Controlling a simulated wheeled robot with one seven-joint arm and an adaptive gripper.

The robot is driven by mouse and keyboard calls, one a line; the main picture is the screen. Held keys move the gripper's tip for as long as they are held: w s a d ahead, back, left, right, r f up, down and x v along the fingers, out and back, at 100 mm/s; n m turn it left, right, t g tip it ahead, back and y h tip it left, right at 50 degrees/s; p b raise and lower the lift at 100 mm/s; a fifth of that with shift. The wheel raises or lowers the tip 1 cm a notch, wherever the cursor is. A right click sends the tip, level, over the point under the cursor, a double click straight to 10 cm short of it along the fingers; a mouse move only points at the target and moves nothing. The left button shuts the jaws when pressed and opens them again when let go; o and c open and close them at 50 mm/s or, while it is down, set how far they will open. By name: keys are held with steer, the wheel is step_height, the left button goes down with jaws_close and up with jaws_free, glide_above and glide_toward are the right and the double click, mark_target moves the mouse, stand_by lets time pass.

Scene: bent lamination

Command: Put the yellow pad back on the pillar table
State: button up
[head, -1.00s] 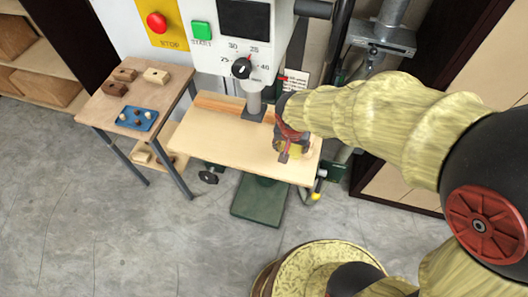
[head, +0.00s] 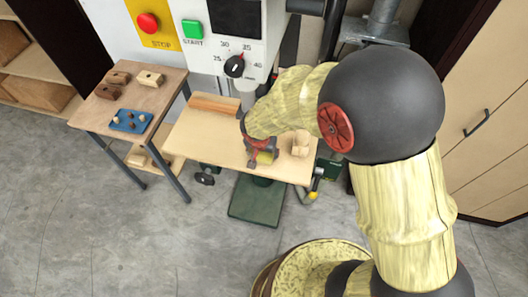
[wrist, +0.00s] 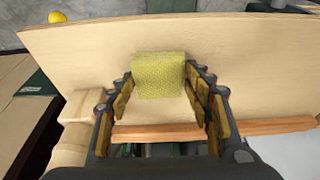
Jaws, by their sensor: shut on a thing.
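The yellow pad (wrist: 158,75) is a small textured block between the fingertips of my gripper (wrist: 158,82) in the wrist view. My gripper is shut on it. In the head view, the yellow pad (head: 265,158) shows just below my gripper (head: 262,153), over the front middle of the pillar table (head: 200,150). The pillar table is a pale wooden board, and its bare surface (wrist: 245,55) lies behind the pad in the wrist view. I cannot tell whether the pad touches the board.
A pale turned wooden piece (head: 300,143) stands on the pillar table to the right of my gripper. A reddish-brown wooden strip (head: 214,105) lies along its back. A side table (head: 150,95) with wooden blocks and a blue tray (head: 131,121) stands left. The board's left part is clear.

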steer(key=o, duration=1)
steer(key=shift+r, duration=0.35)
steer(key=v, duration=1.1)
steer(key=s+d+r+n+t, duration=0.1)
steer(key=s+d+r, duration=0.5)
steer(key=d+r, duration=0.5)
steer(key=s+d+r+n, duration=0.1)
steer(key=s+r, duration=0.1)
steer(key=s, duration=0.1)
steer(key=s+d+r+n+t, duration=0.1)
steer(key=s+d+r, duration=0.1)
steer(key=s+r, duration=0.1)
steer(key=s+d+r+n+y, duration=0.1)
steer(key=s+r, duration=0.1)
steer(key=s, duration=0.2)
steer(key=shift+s+d+r+p, duration=0.2)
steer(key=shift+s+r+p, duration=0.15)
